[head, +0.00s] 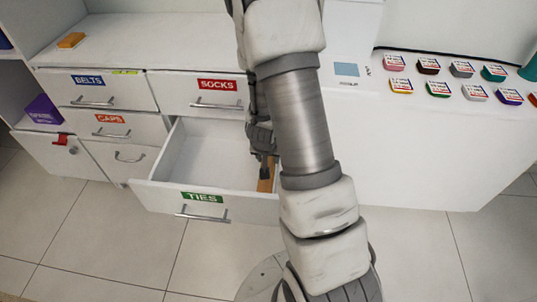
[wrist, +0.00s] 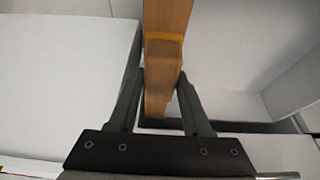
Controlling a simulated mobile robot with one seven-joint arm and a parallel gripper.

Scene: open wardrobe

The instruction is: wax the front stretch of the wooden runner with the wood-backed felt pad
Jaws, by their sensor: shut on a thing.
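My gripper (wrist: 160,78) is shut on the wood-backed felt pad (wrist: 163,60), a small brown block between the fingertips. A thin orange-yellow band edges the block's far side; I cannot tell whether it is felt. The wooden runner (wrist: 168,14) is a tan strip running away from the pad in the wrist view. The pad appears over it, but contact between them is hidden. In the head view my gripper (head: 264,158) points down inside the open TIES drawer, near its right side. A short piece of tan wood (head: 265,184) shows below the fingers, partly hidden by my arm.
The TIES drawer's front (head: 204,203) stands out over the tiled floor, and its left part is empty. Closed drawers marked BELTS (head: 92,92), CAPS and SOCKS surround it. An orange-yellow block (head: 71,40) lies on the top left. Several coloured tins (head: 438,89) stand on the right-hand surface.

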